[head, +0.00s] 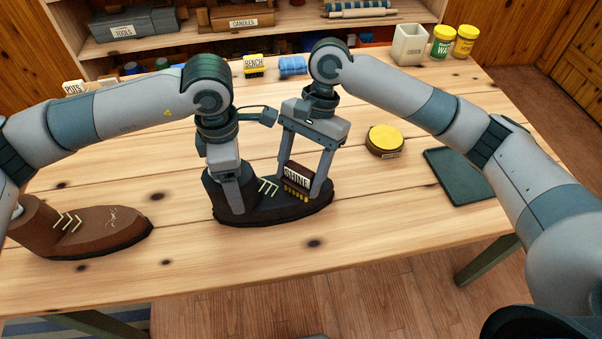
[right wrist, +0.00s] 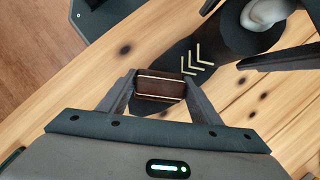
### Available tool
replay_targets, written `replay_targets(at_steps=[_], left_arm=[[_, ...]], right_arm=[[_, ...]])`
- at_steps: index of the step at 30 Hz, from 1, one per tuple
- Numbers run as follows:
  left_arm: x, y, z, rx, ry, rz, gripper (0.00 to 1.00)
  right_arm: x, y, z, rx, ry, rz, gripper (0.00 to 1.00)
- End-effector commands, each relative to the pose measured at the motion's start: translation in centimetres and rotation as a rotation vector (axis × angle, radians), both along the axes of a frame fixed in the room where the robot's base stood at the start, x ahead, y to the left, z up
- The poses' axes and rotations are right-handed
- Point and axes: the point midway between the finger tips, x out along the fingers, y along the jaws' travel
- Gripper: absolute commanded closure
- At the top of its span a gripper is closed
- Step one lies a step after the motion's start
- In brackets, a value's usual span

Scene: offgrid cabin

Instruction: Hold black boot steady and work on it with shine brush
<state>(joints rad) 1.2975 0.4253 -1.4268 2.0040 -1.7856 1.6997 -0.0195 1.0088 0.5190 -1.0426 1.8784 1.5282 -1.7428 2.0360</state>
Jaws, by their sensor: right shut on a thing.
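The black boot (head: 290,212) stands upright on the table, toe to the right, with pale chevron laces. The shine brush (head: 297,177), a dark brown block lettered SHINE with yellow bristles, is between the fingers of my right gripper (head: 306,170). Its bristles are at the top of the boot's toe; I cannot tell if they touch. The brush (right wrist: 160,86) also shows between the fingers in the right wrist view, over the boot (right wrist: 178,60). My left gripper (head: 232,188) is down at the boot's shaft, one finger on the near side; its other finger and grip are hidden.
A brown boot (head: 100,230) stands at left. A yellow-lidded tin (head: 385,140) and a dark tray (head: 462,175) lie right of the black boot. A yellow bench brush (head: 253,66), blue roll (head: 292,66), pale crock (head: 410,44) and jars (head: 443,42) stand at the back.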

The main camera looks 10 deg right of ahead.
Motion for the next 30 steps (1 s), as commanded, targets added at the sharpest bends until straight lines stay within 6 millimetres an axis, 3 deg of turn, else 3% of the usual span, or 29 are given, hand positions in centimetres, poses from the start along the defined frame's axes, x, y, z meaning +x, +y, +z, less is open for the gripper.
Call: replay_targets(at_steps=[30], left_arm=[[-0.1,-0.1,-0.1,-0.001,0.003,-0.003,0.26]], right_arm=[[2.3,0.1,-0.4,-0.005,-0.002,-0.007,0.69]])
